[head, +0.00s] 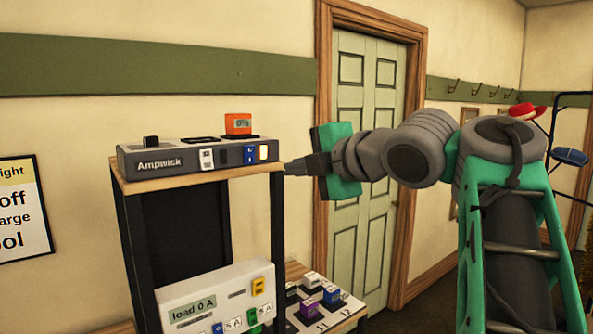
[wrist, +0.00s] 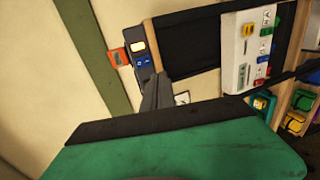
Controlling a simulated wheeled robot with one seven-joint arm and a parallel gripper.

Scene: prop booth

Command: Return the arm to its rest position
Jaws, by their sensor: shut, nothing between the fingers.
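My gripper (head: 297,167) is at the end of my green and grey arm, level with the top of the shelf stand. Its fingers are shut and empty, pointing left beside the right end of the grey Ampwick unit (head: 190,158). In the head view I cannot tell whether they touch the unit or the shelf. In the wrist view, the shut fingers (wrist: 156,92) show beyond the green palm, close to the unit's end with its lit yellow and blue switches (wrist: 141,54).
The wooden stand (head: 200,182) carries the unit, with an orange block (head: 238,124) on top. Below are a white load panel (head: 216,298) and a low shelf of coloured blocks (head: 325,312). A green door (head: 358,240) is behind my arm. A red hat (head: 526,111) hangs at right.

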